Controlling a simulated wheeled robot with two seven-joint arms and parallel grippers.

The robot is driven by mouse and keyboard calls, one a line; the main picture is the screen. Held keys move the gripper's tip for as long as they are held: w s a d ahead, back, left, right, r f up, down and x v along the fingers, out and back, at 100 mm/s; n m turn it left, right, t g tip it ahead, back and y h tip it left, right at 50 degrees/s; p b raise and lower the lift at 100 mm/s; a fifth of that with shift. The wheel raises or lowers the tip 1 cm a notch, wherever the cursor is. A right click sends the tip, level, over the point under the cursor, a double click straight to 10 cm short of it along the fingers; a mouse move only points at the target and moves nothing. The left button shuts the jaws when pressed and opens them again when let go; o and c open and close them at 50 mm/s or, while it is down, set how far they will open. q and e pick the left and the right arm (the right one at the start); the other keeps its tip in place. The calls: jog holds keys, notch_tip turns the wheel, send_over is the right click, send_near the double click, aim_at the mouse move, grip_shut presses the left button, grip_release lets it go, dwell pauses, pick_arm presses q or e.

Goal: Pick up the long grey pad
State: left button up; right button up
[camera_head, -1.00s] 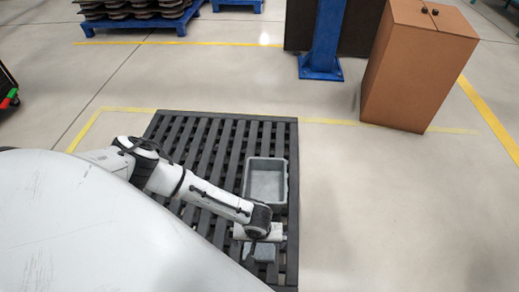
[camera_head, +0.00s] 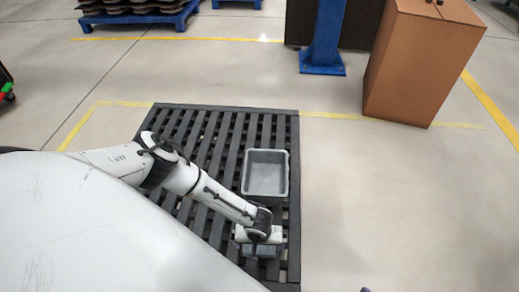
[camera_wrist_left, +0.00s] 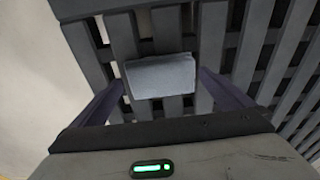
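The long grey pad (camera_wrist_left: 160,76) is a light grey block on the dark slatted pallet (camera_wrist_left: 262,50), seen in the left wrist view. In the head view the pad (camera_head: 262,251) is mostly hidden under my left wrist. My left gripper (camera_wrist_left: 160,80) is open, with one purple finger at each side of the pad. The fingers do not visibly grip it; whether they touch it I cannot tell. In the head view the left gripper (camera_head: 258,250) is above the pallet's near right part. A small purple tip (camera_head: 366,290) at the bottom edge seems to be my right gripper.
An empty grey bin (camera_head: 265,172) stands on the pallet just beyond the pad. A brown cardboard box (camera_head: 420,65) and a blue post (camera_head: 324,40) stand behind. A blue pallet (camera_head: 140,22) with stacked parts is at the back left. Floor right of the pallet is clear.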

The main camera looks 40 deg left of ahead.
pick_arm(q)
jog(key=c, duration=0.9)
jog(key=shift+o, duration=0.2)
jog(key=shift+r, duration=0.35)
notch_tip(320, 180, up, 5)
jog(key=p, duration=0.3)
jog(key=shift+f+p, duration=0.1)
jog(key=shift+p, duration=0.25)
jog(key=shift+r+p, duration=1.1)
jog(key=shift+r, duration=1.2)
pick_arm(e)
jog(key=shift+s+d+f+m+h, duration=0.1)
jog(key=shift+s+d+m+h, duration=0.15)
jog(key=shift+d, duration=0.3)
jog(key=shift+s+d+f+h, duration=0.1)
jog(key=shift+d+h, duration=0.25)
jog(key=shift+d, duration=0.25)
jog(key=shift+s+d+f+m+h, duration=0.1)
jog(key=shift+s+d+m+h, duration=0.15)
jog(key=shift+d, duration=0.3)
jog(key=shift+w, duration=0.1)
